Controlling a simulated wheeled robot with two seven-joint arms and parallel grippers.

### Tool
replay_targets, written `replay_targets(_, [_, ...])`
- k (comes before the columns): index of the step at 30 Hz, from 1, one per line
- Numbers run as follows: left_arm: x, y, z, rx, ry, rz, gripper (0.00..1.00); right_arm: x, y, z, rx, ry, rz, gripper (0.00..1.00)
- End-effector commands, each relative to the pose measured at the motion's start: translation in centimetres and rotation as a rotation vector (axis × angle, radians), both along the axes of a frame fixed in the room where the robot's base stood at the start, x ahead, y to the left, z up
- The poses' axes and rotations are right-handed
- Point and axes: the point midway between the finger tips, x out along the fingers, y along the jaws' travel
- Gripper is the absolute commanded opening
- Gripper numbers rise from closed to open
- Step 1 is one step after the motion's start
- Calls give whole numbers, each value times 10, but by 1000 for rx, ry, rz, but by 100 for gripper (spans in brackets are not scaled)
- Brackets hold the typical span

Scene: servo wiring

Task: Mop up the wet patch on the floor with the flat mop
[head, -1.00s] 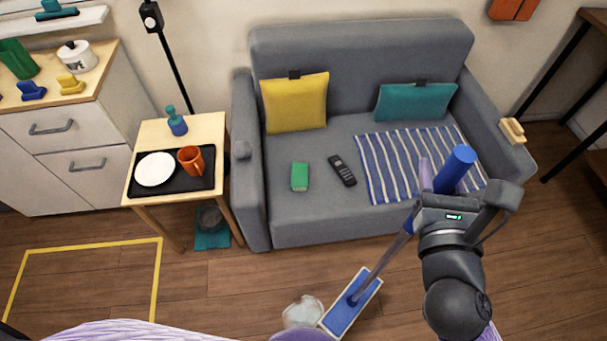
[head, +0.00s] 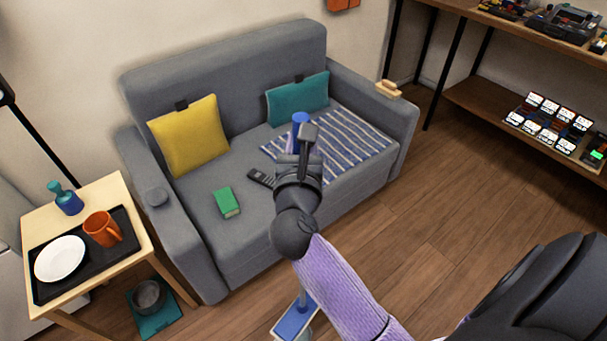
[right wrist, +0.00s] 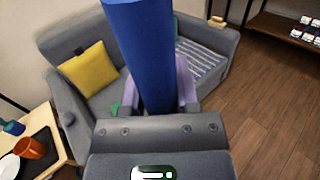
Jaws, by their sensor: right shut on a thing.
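The flat mop's blue handle grip (head: 300,121) stands up from my right gripper (head: 294,154), in front of the sofa. My right gripper is shut on the handle. In the right wrist view the blue handle (right wrist: 146,55) rises between the fingers of the gripper (right wrist: 155,98). The blue mop head (head: 292,320) with its pale rim is low on the floor at the bottom edge, partly hidden by my forearm. The wet patch is not clearly visible now. My left gripper is not in view.
A grey sofa (head: 240,245) holds cushions, a green book (head: 226,203), a remote (head: 261,178) and a striped blanket. A side table (head: 133,218) carries a tray with a plate and orange mug. A shelf (head: 470,98) stands at right. Wooden floor (head: 440,220) is free between.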

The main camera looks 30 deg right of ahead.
Motion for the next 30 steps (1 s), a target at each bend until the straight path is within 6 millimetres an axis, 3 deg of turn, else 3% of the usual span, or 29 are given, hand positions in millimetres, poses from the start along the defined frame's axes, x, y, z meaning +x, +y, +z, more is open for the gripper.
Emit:
replay_targets(1, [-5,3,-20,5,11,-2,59,5,-5,-21,5,1,-50,0])
replay_targets(7, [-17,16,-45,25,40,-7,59,16,-19,-52,2,2,-210,0])
replay_targets(16, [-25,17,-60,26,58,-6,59,19,-22,-69,-1,-1,-267,0])
replay_targets(24, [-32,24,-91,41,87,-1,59,19,-22,-106,-2,1,-264,0])
replay_targets(30, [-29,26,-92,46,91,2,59,19,-22,-106,0,-3,-264,0])
